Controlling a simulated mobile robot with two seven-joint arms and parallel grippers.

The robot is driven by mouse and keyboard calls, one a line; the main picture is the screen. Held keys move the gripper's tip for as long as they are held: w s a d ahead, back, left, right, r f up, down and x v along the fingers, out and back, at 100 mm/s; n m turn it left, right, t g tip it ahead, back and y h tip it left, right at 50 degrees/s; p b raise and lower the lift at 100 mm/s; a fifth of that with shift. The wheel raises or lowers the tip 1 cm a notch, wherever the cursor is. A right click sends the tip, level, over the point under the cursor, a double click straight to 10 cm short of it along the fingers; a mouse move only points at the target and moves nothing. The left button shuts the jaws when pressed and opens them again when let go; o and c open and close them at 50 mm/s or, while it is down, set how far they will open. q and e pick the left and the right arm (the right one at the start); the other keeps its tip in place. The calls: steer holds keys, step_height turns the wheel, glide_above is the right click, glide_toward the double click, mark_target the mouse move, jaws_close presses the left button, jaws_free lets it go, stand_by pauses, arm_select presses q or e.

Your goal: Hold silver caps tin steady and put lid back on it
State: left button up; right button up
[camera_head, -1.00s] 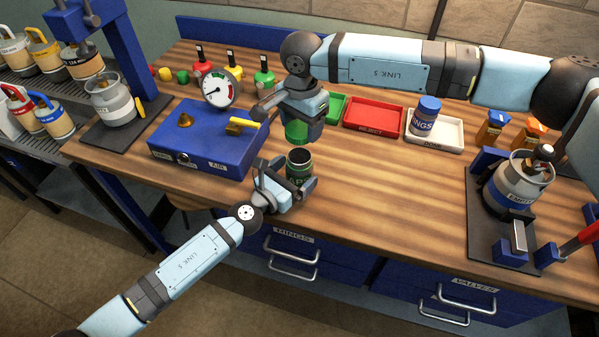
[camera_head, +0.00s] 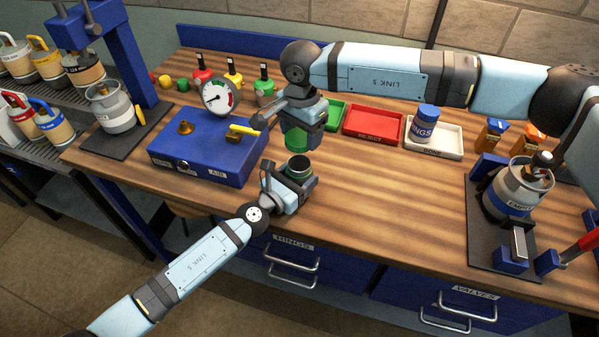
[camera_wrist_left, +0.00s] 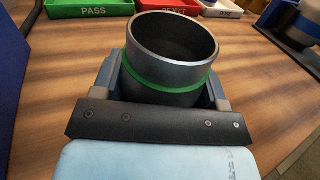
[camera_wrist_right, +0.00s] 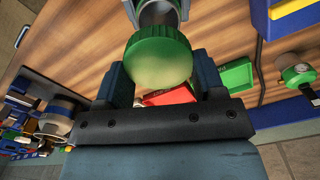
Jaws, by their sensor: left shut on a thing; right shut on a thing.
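The silver caps tin (camera_head: 299,164) stands open and upright near the front of the workbench. It has a grey metal rim and a green band; the left wrist view shows its empty-looking dark mouth (camera_wrist_left: 174,40). My left gripper (camera_head: 297,176) is shut on the tin's body, one finger on each side. The green lid (camera_head: 296,137) is in my right gripper (camera_head: 305,118), which is shut on it above and behind the tin, apart from it. In the right wrist view the lid (camera_wrist_right: 158,62) sits between the fingers, with the tin's rim (camera_wrist_right: 158,14) beyond.
A blue box with a gauge (camera_head: 205,150) stands left of the tin. A green tray (camera_head: 335,114), a red tray (camera_head: 373,122) and a white tray (camera_head: 447,140) holding a blue RINGS tin (camera_head: 423,122) lie behind. The bench right of the tin is clear up to a cylinder stand (camera_head: 480,225).

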mark_target(301, 157)
steer(key=shift+f, duration=2.4)
steer(key=shift+f, duration=0.1)
steer(key=shift+f, duration=0.8)
steer(key=shift+f, duration=0.55)
